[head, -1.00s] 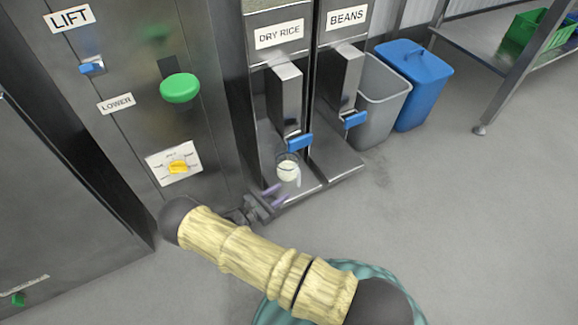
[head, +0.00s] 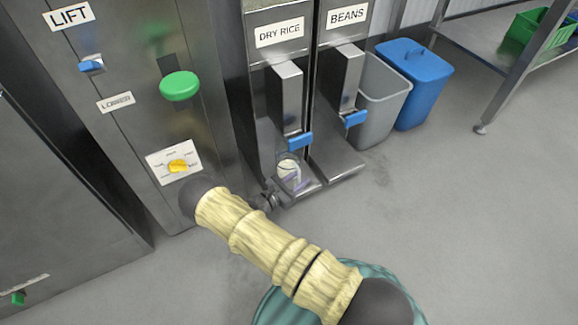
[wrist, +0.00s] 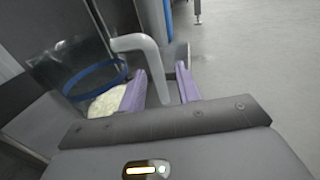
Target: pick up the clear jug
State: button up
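The clear jug (head: 288,169) stands on the ledge under the dry rice dispenser's spout, with white rice inside. In the wrist view the jug (wrist: 85,65) is at the left, with a blue band around it, rice low in it and a pale handle (wrist: 152,62) on its right. My gripper (wrist: 160,78) is open, its two purple fingers on either side of the handle, with a gap seen to the right finger. In the head view my gripper (head: 298,187) is low beside the jug, partly hidden by my arm.
The dry rice dispenser (head: 262,95) has a blue lever (head: 299,141) above the jug. The beans dispenser (head: 325,80) stands to its right. A grey bin (head: 382,105) and a blue bin (head: 420,90) are beyond. The lift panel (head: 130,130) is at the left. The floor at right is clear.

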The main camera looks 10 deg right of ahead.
jog(key=shift+w+d, duration=0.1)
jog(key=shift+d, duration=0.05)
dwell(0.4)
grip_shut()
